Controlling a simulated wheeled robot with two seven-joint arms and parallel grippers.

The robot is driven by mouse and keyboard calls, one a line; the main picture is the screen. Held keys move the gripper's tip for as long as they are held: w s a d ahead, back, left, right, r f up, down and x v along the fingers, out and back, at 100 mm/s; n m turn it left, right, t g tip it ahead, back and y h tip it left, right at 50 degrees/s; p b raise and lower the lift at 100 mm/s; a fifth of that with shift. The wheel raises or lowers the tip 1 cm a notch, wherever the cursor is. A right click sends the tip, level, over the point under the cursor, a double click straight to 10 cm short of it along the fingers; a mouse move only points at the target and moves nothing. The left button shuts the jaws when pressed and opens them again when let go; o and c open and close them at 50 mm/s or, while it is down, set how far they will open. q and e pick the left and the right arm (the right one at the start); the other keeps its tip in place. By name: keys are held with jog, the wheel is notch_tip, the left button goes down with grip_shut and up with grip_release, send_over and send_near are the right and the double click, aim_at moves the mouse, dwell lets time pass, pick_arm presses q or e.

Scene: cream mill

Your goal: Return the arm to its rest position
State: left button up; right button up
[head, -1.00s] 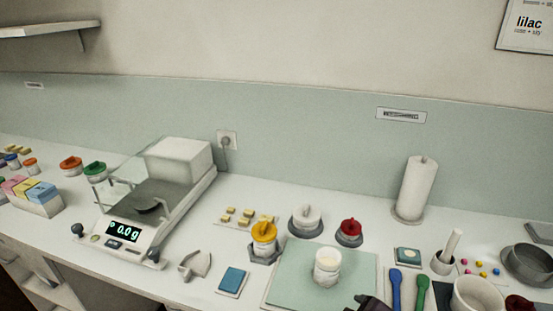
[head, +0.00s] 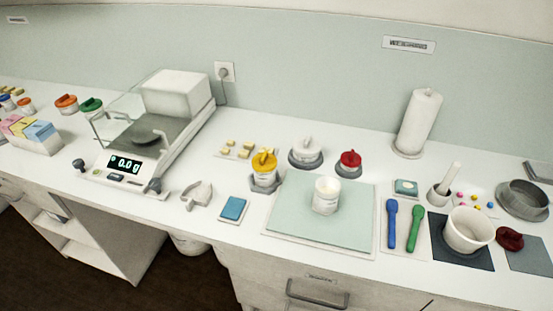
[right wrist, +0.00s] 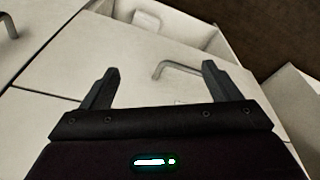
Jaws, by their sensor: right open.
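My right gripper (right wrist: 158,85) shows in the right wrist view. Its two dark fingers are apart, with nothing between them. Pale drawer fronts (right wrist: 85,75) and a bar handle (right wrist: 178,68) lie beyond the fingers. Neither of my grippers shows in the head view now. The left gripper is in no current view.
The bench holds a scale (head: 125,164) reading 0.0 g, a green mat (head: 290,225) with a white open jar (head: 326,195), a blue spatula (head: 391,223), a green spatula (head: 415,228) and a white bowl (head: 468,232). A drawer handle (head: 318,297) juts out below the bench front.

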jog(key=s+d+f, duration=0.2)
jog(key=s+f, duration=0.8)
jog(key=f, duration=0.2)
jog(key=s+d+f+g+b, duration=0.1)
jog(key=s+f, duration=1)
jog(key=f, duration=0.1)
jog(key=shift+d+g+b, duration=0.3)
jog(key=shift+d, duration=0.1)
